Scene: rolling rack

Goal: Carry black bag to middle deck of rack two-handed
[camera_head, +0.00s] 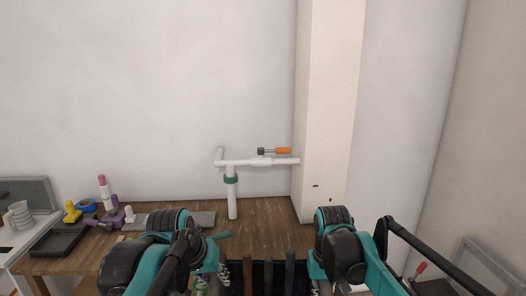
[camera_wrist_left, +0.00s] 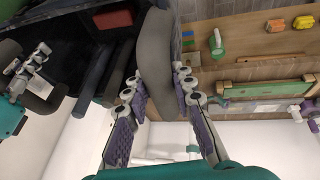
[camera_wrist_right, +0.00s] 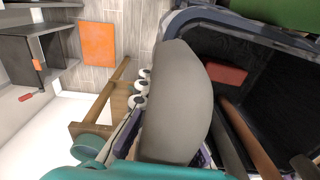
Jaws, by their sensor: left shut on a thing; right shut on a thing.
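The black bag (camera_head: 262,278) is at the bottom of the head view, open at the top, cut off by the frame. Tool handles stand up from it. My left gripper (camera_head: 212,272) and my right gripper (camera_head: 318,280) are on opposite sides of it. In the left wrist view my left gripper (camera_wrist_left: 160,85) is shut on a grey padded part of the bag (camera_wrist_left: 155,55). In the right wrist view my right gripper (camera_wrist_right: 165,130) is shut on a similar grey padded part (camera_wrist_right: 185,95). The bag's interior shows a red block (camera_wrist_right: 226,74). I cannot clearly identify the rack's middle deck.
A wooden bench (camera_head: 265,215) lies ahead, with a white stand (camera_head: 232,195), a black tray (camera_head: 58,240) and several small items. A white pillar (camera_head: 330,120) rises behind it. A grey frame (camera_head: 484,262) stands at lower right. Grey shelving (camera_wrist_right: 35,48) shows in the right wrist view.

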